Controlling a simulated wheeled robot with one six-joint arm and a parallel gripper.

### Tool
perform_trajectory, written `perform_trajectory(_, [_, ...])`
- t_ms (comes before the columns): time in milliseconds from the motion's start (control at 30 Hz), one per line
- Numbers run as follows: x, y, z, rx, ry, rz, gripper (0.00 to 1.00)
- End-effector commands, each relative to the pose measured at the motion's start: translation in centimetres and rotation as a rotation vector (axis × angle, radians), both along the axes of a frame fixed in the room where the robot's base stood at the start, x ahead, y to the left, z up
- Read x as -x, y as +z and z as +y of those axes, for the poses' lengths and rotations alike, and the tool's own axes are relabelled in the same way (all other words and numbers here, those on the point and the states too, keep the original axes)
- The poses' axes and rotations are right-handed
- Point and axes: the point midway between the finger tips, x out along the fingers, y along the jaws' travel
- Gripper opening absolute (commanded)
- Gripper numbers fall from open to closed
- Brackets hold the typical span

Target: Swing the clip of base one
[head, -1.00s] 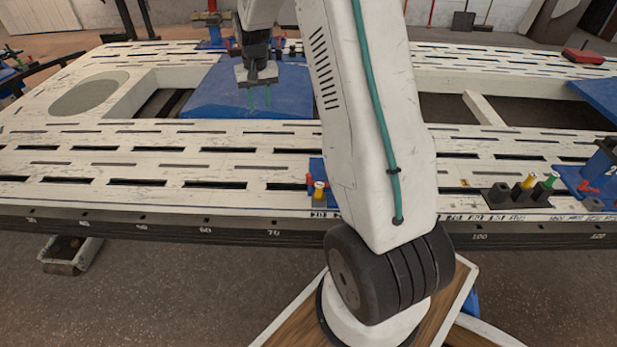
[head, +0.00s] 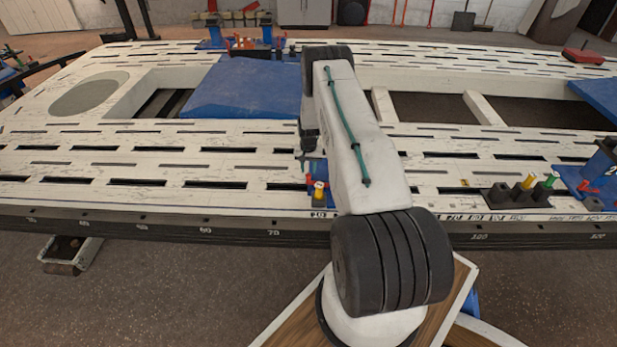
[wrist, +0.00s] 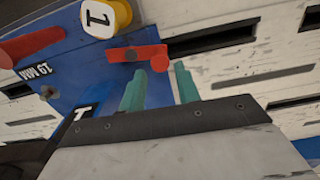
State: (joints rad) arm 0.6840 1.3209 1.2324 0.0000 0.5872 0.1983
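Base one is a blue block (wrist: 75,62) in the wrist view, with a round yellow cap (wrist: 97,16) marked 1. A red clip (wrist: 135,54) lies across it, with a rounded knob at its right end. My gripper (wrist: 159,68) is open, its two green fingers apart. The clip's knob end shows between and just beyond the fingertips; I cannot tell whether they touch. In the head view base one (head: 319,198) sits near the bench's front edge, with my gripper close above it and partly hidden by my arm.
Another red bar (wrist: 35,45) lies left of the cap in the wrist view. The slotted white bench (head: 110,158) is mostly clear left of base one. A dark block with coloured pegs (head: 510,195) and a blue fixture (head: 600,165) stand to the right.

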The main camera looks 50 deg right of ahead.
Motion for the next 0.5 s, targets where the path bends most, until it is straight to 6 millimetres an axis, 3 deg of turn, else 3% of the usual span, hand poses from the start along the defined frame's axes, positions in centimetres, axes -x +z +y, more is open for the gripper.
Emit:
perform_trajectory(200, [0.0, -3.7, 0.1, -0.002, 0.001, 0.003, 0.32])
perform_trajectory(500, [0.0, -5.4, 0.1, -0.001, 0.002, 0.001, 0.32])
